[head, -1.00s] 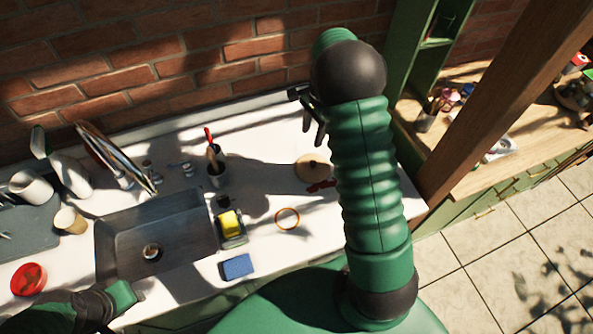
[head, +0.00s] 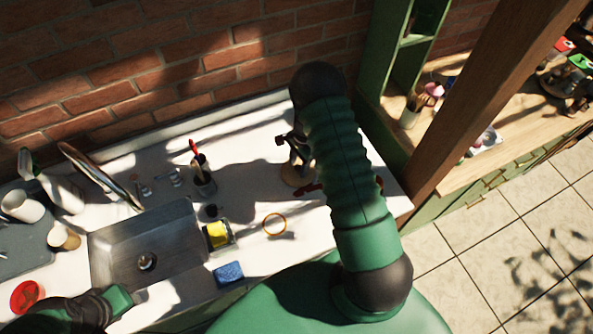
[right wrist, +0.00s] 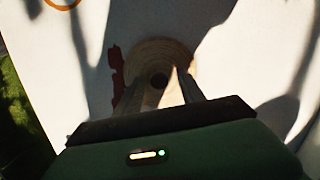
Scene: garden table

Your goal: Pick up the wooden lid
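The wooden lid (head: 292,179) is a round, pale disc lying flat on the white counter, partly hidden by my right arm and gripper. In the right wrist view the lid (right wrist: 165,49) lies beyond and between the fingers, with a dark round knob (right wrist: 158,81) at its middle. My right gripper (head: 296,158) is open above the lid, fingers pointing down; in the wrist view its fingers (right wrist: 160,82) stand on either side of the knob. I cannot tell whether they touch it. Part of my left arm shows at bottom left, its fingers not visible.
A small red object (head: 309,188) lies beside the lid. The sink (head: 145,245) is further left; a wooden post (head: 480,120) rises at right.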

